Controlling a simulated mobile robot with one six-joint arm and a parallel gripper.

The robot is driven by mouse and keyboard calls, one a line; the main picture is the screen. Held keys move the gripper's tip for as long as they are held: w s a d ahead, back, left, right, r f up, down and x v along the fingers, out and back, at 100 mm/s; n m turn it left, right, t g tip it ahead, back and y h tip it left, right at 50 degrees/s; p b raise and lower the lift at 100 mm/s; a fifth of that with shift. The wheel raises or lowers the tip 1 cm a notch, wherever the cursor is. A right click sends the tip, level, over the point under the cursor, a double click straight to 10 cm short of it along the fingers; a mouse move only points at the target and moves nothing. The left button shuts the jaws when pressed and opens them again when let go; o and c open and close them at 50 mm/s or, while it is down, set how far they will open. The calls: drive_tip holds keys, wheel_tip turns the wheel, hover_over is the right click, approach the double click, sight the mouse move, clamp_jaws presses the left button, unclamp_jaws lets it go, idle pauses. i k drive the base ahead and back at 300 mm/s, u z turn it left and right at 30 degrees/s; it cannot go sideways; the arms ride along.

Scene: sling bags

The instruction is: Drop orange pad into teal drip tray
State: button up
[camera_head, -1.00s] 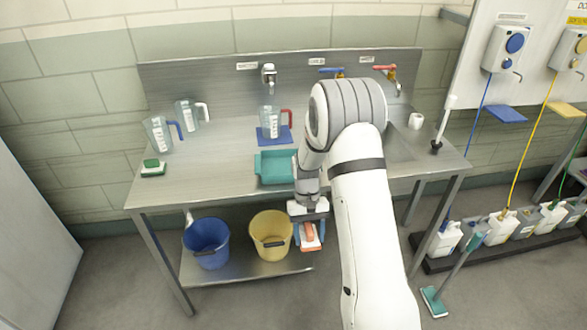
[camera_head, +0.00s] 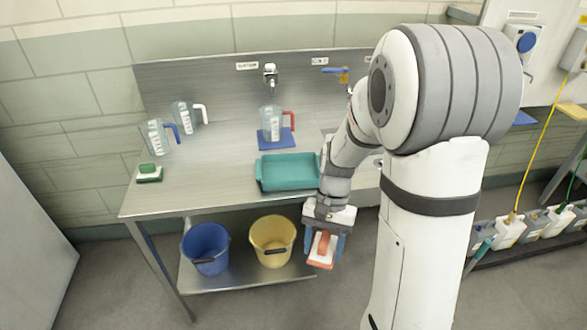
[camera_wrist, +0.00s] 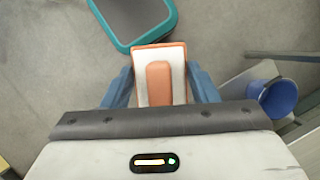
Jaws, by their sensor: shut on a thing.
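My gripper (camera_head: 325,247) is shut on the orange pad (camera_head: 322,250), in front of the bench's front edge and above the floor. In the wrist view the pad (camera_wrist: 159,80) is orange with a pale border, between the blue fingers. A teal tray (camera_head: 288,187) sits on the steel bench near its front edge, up and left of my gripper. The wrist view shows a teal-rimmed, dark-bottomed shape (camera_wrist: 123,46) beyond the pad, over the floor; I cannot tell whether it is another tray.
A blue bucket (camera_head: 206,247) and a yellow bucket (camera_head: 272,242) stand on the lower shelf. A jug (camera_head: 271,123) on a blue mat, two more jugs, and a green sponge (camera_head: 149,172) are on the bench.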

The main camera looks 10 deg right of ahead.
sight(295, 176)
drive_tip(key=i, duration=1.3)
